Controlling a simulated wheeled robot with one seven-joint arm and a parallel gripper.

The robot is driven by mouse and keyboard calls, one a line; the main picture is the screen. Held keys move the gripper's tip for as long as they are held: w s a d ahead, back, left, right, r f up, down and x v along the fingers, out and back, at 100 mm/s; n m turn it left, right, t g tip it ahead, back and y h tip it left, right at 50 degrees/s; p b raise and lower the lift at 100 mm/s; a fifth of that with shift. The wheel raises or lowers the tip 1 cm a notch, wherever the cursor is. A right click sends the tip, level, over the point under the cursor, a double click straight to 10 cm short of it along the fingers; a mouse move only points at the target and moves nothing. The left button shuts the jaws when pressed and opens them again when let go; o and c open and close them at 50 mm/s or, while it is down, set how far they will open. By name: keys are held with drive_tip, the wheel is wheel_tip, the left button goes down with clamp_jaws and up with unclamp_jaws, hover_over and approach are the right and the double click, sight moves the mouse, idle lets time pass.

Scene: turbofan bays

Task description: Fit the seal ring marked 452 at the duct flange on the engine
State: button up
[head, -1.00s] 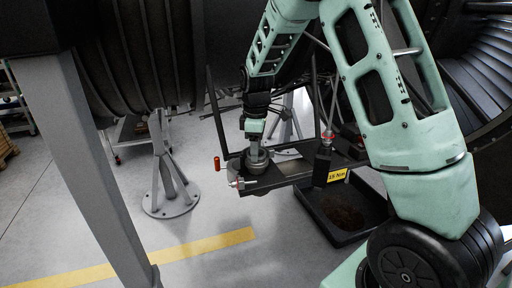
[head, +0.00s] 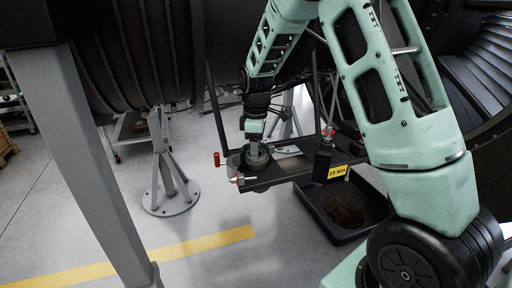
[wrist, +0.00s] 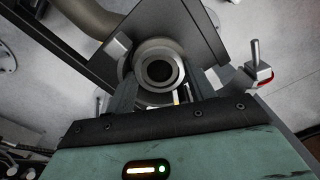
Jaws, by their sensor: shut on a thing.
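My gripper (head: 257,150) points down over the dark bracket plate under the engine. In the wrist view its two fingers (wrist: 161,82) are shut on a round grey ring (wrist: 158,50), one finger on each side. I cannot read a mark on the ring. A round flange-like fitting (head: 256,162) is below the fingers on the plate, seen closely in line with the ring. I cannot tell whether ring and fitting touch; the fingers hide part of the contact.
A yellow "15 Nm" tag (head: 338,171) hangs near a dark tool. A black tray (head: 345,232) lies on the floor below. A grey stand (head: 170,195) is at left.

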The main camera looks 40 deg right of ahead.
drive_tip(key=o, duration=1.1)
drive_tip(key=shift+o, duration=0.2)
drive_tip(key=shift+r, duration=0.1)
drive_tip(key=shift+w+d+r, duration=0.1)
drive_tip(key=shift+w+r, duration=0.1)
drive_tip(key=shift+r, duration=0.1)
wheel_tip(320, 180, up, 17)
drive_tip(key=b, duration=0.4)
drive_tip(key=shift+s+a+f, duration=0.2)
drive_tip(key=shift+s+a, duration=0.05)
drive_tip(key=shift+s, duration=0.05)
